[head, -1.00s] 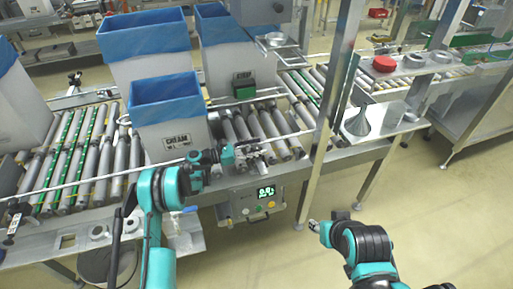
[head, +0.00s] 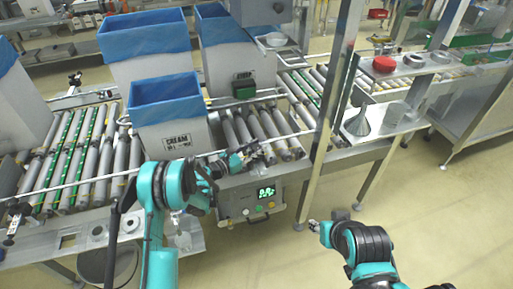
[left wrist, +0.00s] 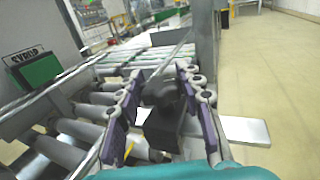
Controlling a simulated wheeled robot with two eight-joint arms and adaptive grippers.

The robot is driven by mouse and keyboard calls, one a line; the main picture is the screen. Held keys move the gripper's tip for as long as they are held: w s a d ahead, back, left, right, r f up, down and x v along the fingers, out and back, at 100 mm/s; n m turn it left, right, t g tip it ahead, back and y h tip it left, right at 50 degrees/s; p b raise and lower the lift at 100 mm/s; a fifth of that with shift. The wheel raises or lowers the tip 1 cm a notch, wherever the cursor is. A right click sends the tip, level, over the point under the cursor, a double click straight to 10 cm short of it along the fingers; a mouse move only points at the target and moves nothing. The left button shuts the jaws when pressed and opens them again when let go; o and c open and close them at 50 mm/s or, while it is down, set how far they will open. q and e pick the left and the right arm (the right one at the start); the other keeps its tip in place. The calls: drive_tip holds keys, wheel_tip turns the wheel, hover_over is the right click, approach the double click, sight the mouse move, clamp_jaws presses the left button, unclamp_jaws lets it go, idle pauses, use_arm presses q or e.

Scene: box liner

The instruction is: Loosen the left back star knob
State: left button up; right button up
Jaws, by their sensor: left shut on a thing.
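My left gripper (head: 252,156) is at the right end of the near guide rail, beside the roller conveyor. In the left wrist view its two purple-padded fingers (left wrist: 163,105) stand either side of a dark knob (left wrist: 163,90) on a dark block, and it is shut on that knob. The star shape is not clear. A dark knob on a bracket (head: 75,78) stands at the back left of the conveyor, far from my grippers. Another bracket knob (head: 16,210) is at the front left. My right gripper (head: 314,226) hangs over the floor, apart from everything; its jaws are too small to read.
A blue-lined CREAM box (head: 172,140) stands on the rollers just left of my left gripper, with more lined boxes behind. A control box with a lit display (head: 255,200) is below. A metal post (head: 325,130) rises to the right. Floor at lower right is clear.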

sight(256, 146)
use_arm(q)
drive_tip(key=n+t+y, duration=0.2)
drive_tip(key=y, duration=0.1)
drive_tip(key=n+t+y, duration=0.3)
drive_tip(key=shift+d+y, duration=0.2)
drive_tip(key=shift+y, duration=0.2)
drive_tip(key=n+y, duration=0.3)
drive_tip(key=y, duration=0.1)
drive_tip(key=n+t+y, duration=0.1)
drive_tip(key=n+y, duration=0.2)
drive_tip(key=y, duration=0.1)
drive_tip(key=shift+y, duration=0.3)
drive_tip(key=n+g+y, duration=0.1)
drive_tip(key=n+y, duration=0.1)
drive_tip(key=y, duration=0.2)
drive_tip(key=n+g+y, duration=0.1)
drive_tip(key=n+y, duration=0.2)
drive_tip(key=y, duration=0.1)
drive_tip(key=shift+a, duration=0.1)
drive_tip(key=n+g+y, duration=0.6)
drive_tip(key=shift+a+g, duration=0.15)
drive_tip(key=shift+g, duration=0.45)
drive_tip(key=o, duration=1.2)
drive_tip(key=shift+a, duration=0.1)
drive_tip(key=shift+r, duration=0.1)
wheel_tip(256, 146, up, 10)
drive_tip(key=shift+f, duration=0.1)
